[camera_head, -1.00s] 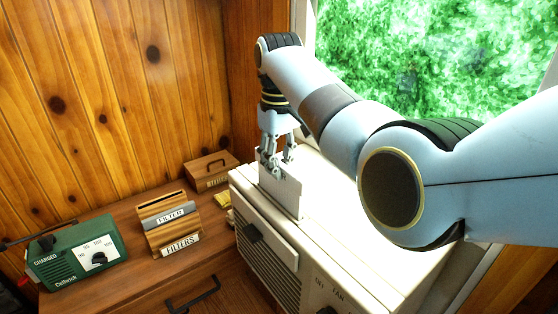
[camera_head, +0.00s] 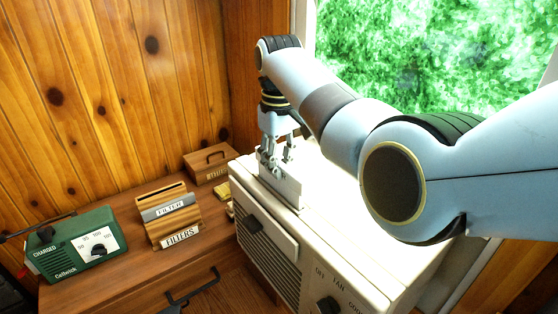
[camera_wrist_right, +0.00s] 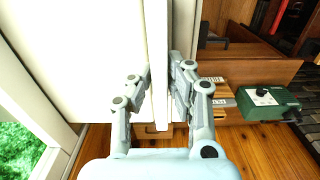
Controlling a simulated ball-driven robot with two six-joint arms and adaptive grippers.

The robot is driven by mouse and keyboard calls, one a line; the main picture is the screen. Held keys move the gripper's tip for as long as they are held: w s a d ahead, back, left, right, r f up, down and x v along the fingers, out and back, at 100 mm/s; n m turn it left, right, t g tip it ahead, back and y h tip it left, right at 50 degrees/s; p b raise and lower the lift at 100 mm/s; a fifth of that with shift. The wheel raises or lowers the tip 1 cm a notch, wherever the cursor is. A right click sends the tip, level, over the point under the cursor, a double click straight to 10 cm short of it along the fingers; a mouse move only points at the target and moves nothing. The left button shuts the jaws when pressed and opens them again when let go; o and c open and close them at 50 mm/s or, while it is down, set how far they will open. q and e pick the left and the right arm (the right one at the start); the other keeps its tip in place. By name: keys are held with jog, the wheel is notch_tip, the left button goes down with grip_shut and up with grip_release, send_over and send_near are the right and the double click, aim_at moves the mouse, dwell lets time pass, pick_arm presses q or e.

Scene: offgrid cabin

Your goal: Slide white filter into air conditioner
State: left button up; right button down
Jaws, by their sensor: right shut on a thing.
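The white filter (camera_head: 287,191) is a thin upright panel at the top left part of the white air conditioner (camera_head: 340,220). Its lower part is hidden in or behind the unit's top; I cannot see the slot itself. My right gripper (camera_head: 277,168) is shut on the filter's upper edge from above. In the right wrist view the filter (camera_wrist_right: 158,45) runs as a narrow white strip between the two fingers of the right gripper (camera_wrist_right: 161,80). My left gripper is not in view.
A wooden filter holder (camera_head: 168,212) and a green charger box (camera_head: 75,247) stand on the wooden cabinet at left. A small wooden box (camera_head: 209,165) is at the back. The window (camera_head: 430,60) is behind my right arm. The unit's top right of the filter is clear.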

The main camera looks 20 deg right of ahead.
jog(key=shift+f+b, duration=0.85)
jog(key=shift+f, duration=1.1)
jog(key=c, duration=1.2)
grip_release()
jog(key=shift+r, duration=0.2)
notch_tip(320, 180, up, 12)
jog(key=shift+f, duration=0.15)
jog(key=shift+f, duration=0.1)
